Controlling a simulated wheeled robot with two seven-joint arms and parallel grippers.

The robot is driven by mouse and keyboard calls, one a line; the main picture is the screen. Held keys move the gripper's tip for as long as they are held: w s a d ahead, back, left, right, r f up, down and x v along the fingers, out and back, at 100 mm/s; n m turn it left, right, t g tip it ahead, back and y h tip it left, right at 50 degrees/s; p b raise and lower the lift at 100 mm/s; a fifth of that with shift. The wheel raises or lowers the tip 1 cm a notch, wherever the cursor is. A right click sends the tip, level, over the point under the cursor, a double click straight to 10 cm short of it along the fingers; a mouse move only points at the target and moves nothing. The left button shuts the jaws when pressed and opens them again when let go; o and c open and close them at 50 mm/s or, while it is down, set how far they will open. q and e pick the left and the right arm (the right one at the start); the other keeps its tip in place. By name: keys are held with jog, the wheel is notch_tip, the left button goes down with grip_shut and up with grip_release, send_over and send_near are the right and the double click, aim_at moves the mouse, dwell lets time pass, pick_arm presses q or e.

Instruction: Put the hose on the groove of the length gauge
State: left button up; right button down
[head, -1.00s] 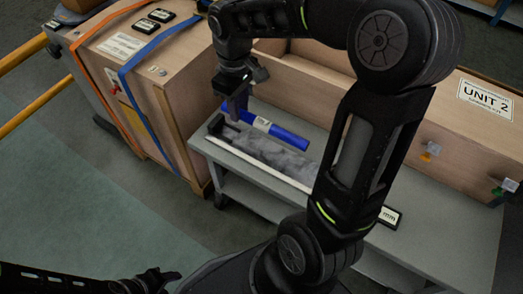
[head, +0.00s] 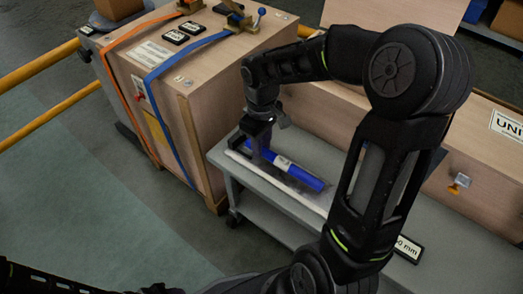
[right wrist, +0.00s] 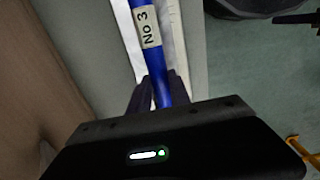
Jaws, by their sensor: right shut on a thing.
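A blue hose (head: 308,179) with a white label is held in my right gripper (head: 260,158) near its far left end. In the right wrist view the hose (right wrist: 167,88) runs between the two dark fingers, and its label reads "No 3". The length gauge (head: 281,192), a long grey piece with a pale front strip, lies on the grey cart top. The hose is low over it and roughly along it. I cannot tell whether it touches the groove, as the gripper and arm hide part of it. My left gripper (head: 158,289) is barely visible at the bottom edge.
A large wooden crate (head: 190,95) with orange and blue straps stands left of the cart. A long wooden box (head: 470,165) stands along the cart's back. A "mm" plate (head: 408,249) lies at the right. The floor in front is clear.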

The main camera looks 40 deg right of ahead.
jog(key=shift+f, duration=0.8)
jog(key=shift+f, duration=0.2)
jog(key=c, duration=1.2)
grip_release()
jog(key=shift+r, duration=0.2)
notch_tip(320, 180, up, 12)
jog(key=p, duration=0.3)
